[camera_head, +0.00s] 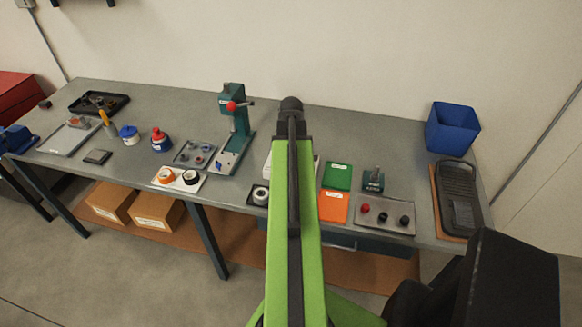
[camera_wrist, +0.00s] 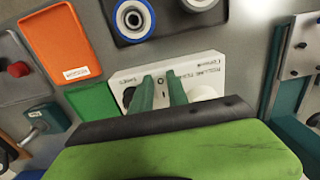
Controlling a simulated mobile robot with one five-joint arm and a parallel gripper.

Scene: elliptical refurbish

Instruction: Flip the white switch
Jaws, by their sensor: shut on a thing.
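The white switch box (camera_wrist: 206,66) has printed text and a white round knob (camera_wrist: 203,93), and lies on the grey bench in the wrist view. My gripper (camera_wrist: 160,84) has its two green fingers over the middle of this box, around its switch. The fingers are close together with a narrow gap, shut on the switch, which they mostly hide. Which way the switch is tipped cannot be told. In the head view my green arm covers most of the box; only a white edge (camera_head: 267,163) shows, and my gripper is hidden.
An orange tray (camera_head: 333,207) and a green tray (camera_head: 337,176) lie right of my arm. A black plate with rollers (camera_wrist: 133,18) sits close to the box. A teal press (camera_head: 236,130) stands to the left, a blue bin (camera_head: 452,128) at the right.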

